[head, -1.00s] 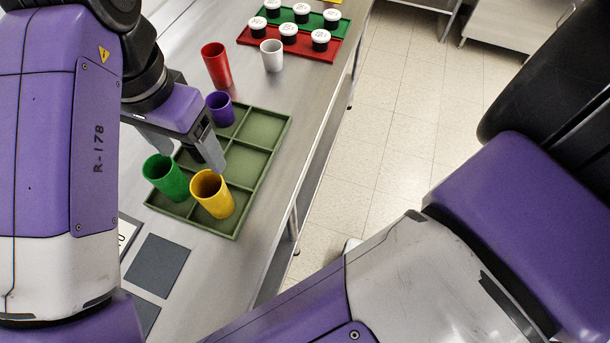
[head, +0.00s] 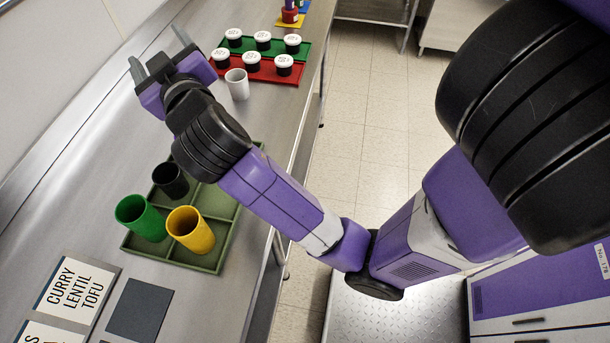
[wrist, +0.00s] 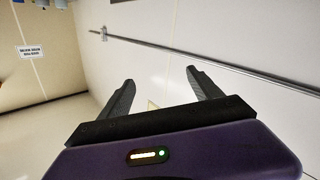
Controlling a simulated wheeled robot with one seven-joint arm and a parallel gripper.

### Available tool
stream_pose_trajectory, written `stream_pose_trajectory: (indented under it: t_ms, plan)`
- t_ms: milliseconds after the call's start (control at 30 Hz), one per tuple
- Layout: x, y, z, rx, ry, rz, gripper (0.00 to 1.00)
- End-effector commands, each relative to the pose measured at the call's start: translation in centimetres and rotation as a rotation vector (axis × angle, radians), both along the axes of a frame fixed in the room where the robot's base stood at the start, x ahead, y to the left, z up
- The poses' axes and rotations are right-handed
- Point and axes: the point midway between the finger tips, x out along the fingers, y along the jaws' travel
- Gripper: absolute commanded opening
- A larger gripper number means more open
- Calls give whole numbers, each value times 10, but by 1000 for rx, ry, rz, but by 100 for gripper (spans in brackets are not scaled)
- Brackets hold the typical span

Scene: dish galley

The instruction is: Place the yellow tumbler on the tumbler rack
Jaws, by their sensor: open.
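The yellow tumbler (head: 190,230) stands in the near right compartment of the green tumbler rack (head: 214,204), tilted in the picture. A green tumbler (head: 140,218) is beside it on the left, and a black tumbler (head: 170,181) is in the rack just beyond. My gripper (head: 160,54) is far beyond the rack, raised near the wall, open and empty. In the wrist view its two fingers (wrist: 163,96) are apart with only wall between them. My arm hides the far right part of the rack.
A white cup (head: 237,84) stands near red and green trays (head: 262,77) of lidded jars. A card reading CURRY LENTIL TOFU (head: 75,289) and a dark square (head: 139,310) lie in front. The counter left of the rack is clear.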

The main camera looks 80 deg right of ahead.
Motion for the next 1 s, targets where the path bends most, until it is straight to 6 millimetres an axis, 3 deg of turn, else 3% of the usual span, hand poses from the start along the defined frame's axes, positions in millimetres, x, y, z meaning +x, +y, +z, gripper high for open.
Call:
stream_pose_trajectory:
  t_ms: [267, 500, 600, 800, 1000]
  plan:
    - [-27, 53, -73, -158, 130, 337, 74]
    - [-92, 110, -143, -110, 208, 589, 74]
    - [-124, 132, -164, -56, 221, 662, 74]
    - [-195, 173, -188, 99, 219, 756, 74]
    - [-263, 208, -188, 290, 174, 767, 74]
